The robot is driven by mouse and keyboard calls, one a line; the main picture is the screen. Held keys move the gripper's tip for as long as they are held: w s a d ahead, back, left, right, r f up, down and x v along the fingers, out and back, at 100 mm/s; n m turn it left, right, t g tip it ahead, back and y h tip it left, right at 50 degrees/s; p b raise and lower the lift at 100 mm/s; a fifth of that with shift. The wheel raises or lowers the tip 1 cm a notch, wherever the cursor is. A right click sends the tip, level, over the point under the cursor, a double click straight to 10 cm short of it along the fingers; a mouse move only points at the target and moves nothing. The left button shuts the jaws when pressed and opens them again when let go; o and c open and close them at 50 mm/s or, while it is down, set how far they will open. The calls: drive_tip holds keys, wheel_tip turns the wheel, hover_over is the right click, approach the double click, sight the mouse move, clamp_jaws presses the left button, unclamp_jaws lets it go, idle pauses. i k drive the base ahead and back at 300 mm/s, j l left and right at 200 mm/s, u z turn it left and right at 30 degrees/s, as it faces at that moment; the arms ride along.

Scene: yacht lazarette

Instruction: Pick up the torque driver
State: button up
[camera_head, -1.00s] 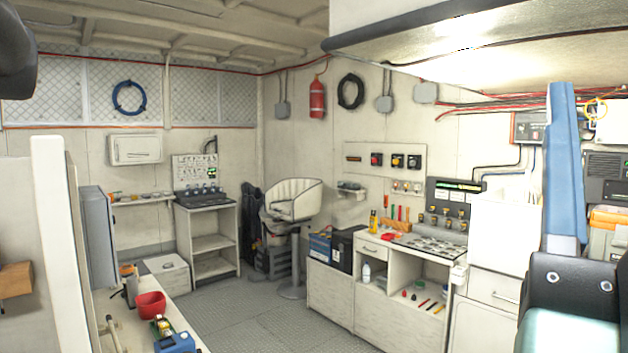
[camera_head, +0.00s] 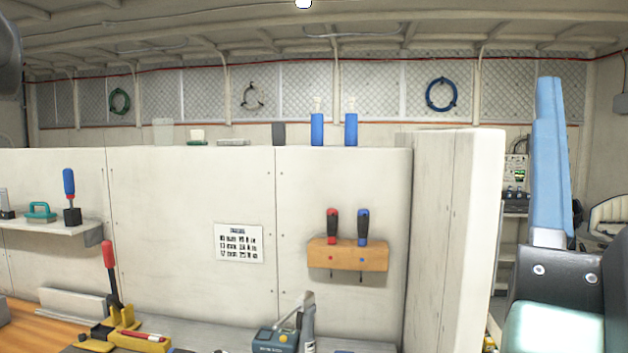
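Two drivers with black and coloured handles stand in a wooden rack (camera_head: 347,258) on the white partition: a red one (camera_head: 332,226) and a blue one (camera_head: 363,227). Their thin shafts show below the rack. Another driver with a blue and red handle (camera_head: 69,185) stands upright in a dark block on the left shelf. A red-handled tool (camera_head: 109,262) stands in a yellow base on the bench. I cannot tell which of these is the torque driver.
Two blue bottles (camera_head: 317,130) show at the partition's top. The partition ends at a thick white post (camera_head: 455,230).

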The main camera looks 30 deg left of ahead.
sight(68, 174)
drive_tip(key=u, duration=2.15)
drive_tip(key=i+j, duration=0.2)
drive_tip(key=i, duration=0.8)
drive_tip(key=i+j+u, duration=0.15)
drive_tip(key=i, duration=0.8)
drive_tip(key=i+j, duration=0.2)
drive_tip(key=i, duration=0.8)
drive_tip(key=j+u, duration=0.05)
